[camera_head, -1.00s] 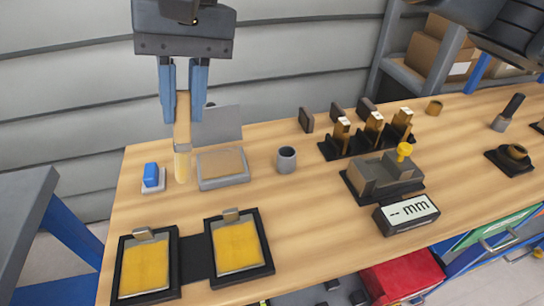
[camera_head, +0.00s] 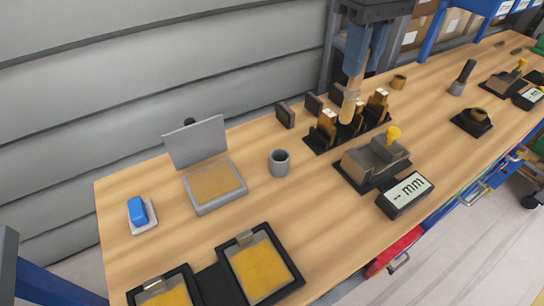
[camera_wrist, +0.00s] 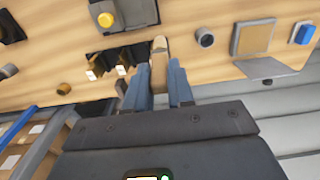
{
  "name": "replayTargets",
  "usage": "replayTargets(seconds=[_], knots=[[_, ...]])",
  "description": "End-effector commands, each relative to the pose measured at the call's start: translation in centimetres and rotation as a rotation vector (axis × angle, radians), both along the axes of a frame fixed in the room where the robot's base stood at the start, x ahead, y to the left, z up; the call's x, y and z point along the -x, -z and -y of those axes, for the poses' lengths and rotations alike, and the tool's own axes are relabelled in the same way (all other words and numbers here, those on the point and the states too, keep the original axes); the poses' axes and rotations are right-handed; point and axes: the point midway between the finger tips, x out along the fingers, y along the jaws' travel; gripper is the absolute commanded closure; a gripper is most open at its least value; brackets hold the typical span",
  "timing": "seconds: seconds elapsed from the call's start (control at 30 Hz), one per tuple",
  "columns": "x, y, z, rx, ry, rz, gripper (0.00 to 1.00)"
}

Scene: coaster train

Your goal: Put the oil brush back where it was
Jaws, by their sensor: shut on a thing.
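The oil brush (camera_head: 349,98) is a long tan piece hanging down from my gripper (camera_head: 356,62). My gripper is shut on its upper part. In the head view its lower end overlaps a black rack (camera_head: 319,146) of upright wooden pieces with pale tops; I cannot tell whether it touches the rack. In the wrist view the brush (camera_wrist: 160,47) sticks out between the two blue fingers (camera_wrist: 158,78), beside the rack pieces. An empty-looking grey cup (camera_head: 279,162) stands on the bench left of the rack.
A black-and-grey fixture with a yellow knob (camera_head: 393,132) and a "mm" display (camera_head: 406,193) stand in front of the rack. A hinged-lid tray (camera_head: 216,207), a blue block (camera_head: 137,210) and yellow-filled plates (camera_head: 262,266) are left. Dark blocks (camera_head: 285,115) stand behind the rack. Bench around the cup is clear.

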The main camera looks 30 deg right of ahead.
Motion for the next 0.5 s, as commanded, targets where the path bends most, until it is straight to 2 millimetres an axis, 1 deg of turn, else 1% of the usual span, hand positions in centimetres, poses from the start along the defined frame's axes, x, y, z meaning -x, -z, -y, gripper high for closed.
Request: replayTargets(seconds=[0.07,0.13,0.4,0.5], knots=[[-0.1,0.3,-0.5,0.000,-0.002,-0.001,1.00],[-0.5,0.9,-1.5,0.000,-0.004,-0.001,1.00],[-2.7,4.2,-6.7,-0.001,-0.005,-0.003,1.00],[-3.5,5.3,-8.4,-0.002,-0.003,-0.003,1.00]])
